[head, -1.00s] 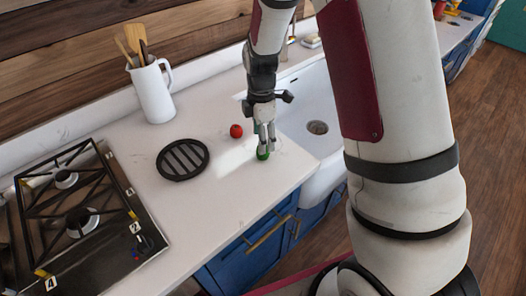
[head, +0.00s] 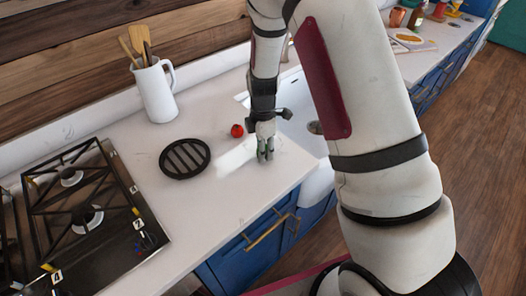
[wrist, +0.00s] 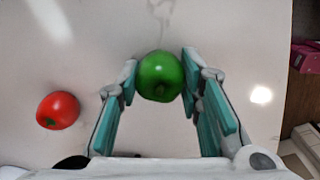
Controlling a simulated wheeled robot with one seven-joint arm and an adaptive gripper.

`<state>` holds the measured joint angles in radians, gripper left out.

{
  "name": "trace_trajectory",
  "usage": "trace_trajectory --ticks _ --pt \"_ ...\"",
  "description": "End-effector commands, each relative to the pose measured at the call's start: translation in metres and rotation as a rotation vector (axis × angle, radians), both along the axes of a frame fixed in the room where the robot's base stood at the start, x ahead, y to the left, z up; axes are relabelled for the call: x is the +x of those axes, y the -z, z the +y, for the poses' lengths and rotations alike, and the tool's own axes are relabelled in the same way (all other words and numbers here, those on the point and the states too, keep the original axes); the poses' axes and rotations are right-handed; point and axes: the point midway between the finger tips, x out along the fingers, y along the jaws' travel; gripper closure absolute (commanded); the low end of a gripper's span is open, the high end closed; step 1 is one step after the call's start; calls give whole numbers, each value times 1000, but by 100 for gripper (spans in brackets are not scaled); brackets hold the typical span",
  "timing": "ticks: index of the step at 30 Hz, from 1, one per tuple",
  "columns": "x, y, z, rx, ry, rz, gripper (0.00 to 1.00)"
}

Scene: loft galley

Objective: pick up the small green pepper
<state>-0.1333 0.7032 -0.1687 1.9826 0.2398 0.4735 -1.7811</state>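The small green pepper (wrist: 160,78) is round and glossy and sits on the white counter. In the wrist view it lies between the two fingertips of my gripper (wrist: 159,83), with a finger close on each side. The fingers are apart, and any gap to the pepper is very narrow; contact is hard to judge. In the head view my gripper (head: 265,156) points down at the counter near the sink, and its fingers mostly hide the pepper.
A red tomato-like item (head: 237,131) lies just left of my gripper, also in the wrist view (wrist: 58,110). A black round trivet (head: 185,158), a white jug with utensils (head: 157,95) and a gas hob (head: 85,215) stand further left. The sink (head: 313,150) is to the right.

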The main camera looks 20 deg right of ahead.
Motion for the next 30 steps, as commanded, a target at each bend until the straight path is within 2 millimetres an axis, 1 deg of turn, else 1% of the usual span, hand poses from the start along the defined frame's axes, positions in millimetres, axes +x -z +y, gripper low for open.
trace_trajectory --ticks 14,20,24,25,30 --pt "0 -3 0 1 0 0 89" --pt "1 -17 0 1 1 -2 89" --pt "2 -34 0 1 1 -4 89" --pt "-1 -37 0 1 1 -1 89" --pt "-43 -40 6 1 0 2 89"
